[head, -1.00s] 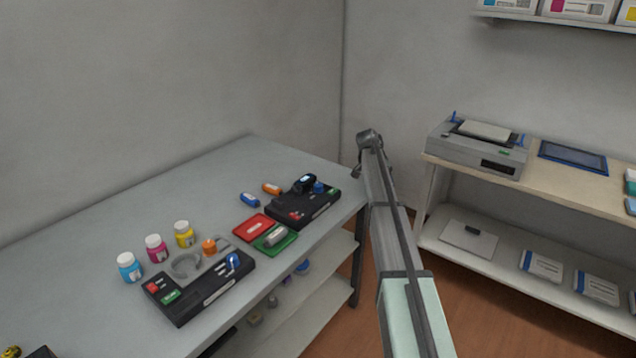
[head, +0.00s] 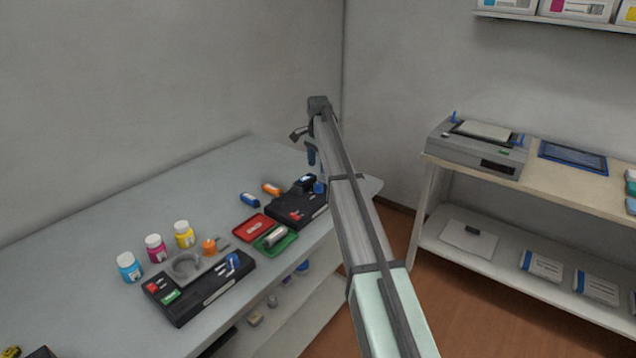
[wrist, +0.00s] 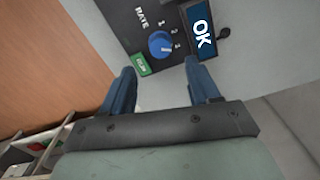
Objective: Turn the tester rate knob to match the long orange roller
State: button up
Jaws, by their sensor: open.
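The black tester (head: 290,210) stands at the far right end of the table. Its blue rate knob (head: 320,188) also shows in the wrist view (wrist: 161,43), beside a RATE label, numbers and a green button (wrist: 141,65). I cannot read for sure which number the knob points at. The tester's display (wrist: 201,33) reads OK. An orange roller (head: 271,189) lies on the table behind the tester, near a blue roller (head: 249,200). My gripper (wrist: 160,78) is open and empty, with its blue fingers apart. It hangs above the tester, the knob showing beyond and between the fingertips.
A red tray (head: 255,228) and a green tray (head: 290,242) with a grey roller (head: 273,237) lie left of the tester. A second black device (head: 205,290) and several bottles (head: 156,248) stand nearer. A printer (head: 478,145) stands on the right bench.

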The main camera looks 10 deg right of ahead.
aim_at(318, 184)
notch_tip(318, 184, down, 8)
jog(key=shift+r, duration=0.1)
dwell(0.4)
jog(key=c, duration=1)
jog(key=shift+c, duration=0.2)
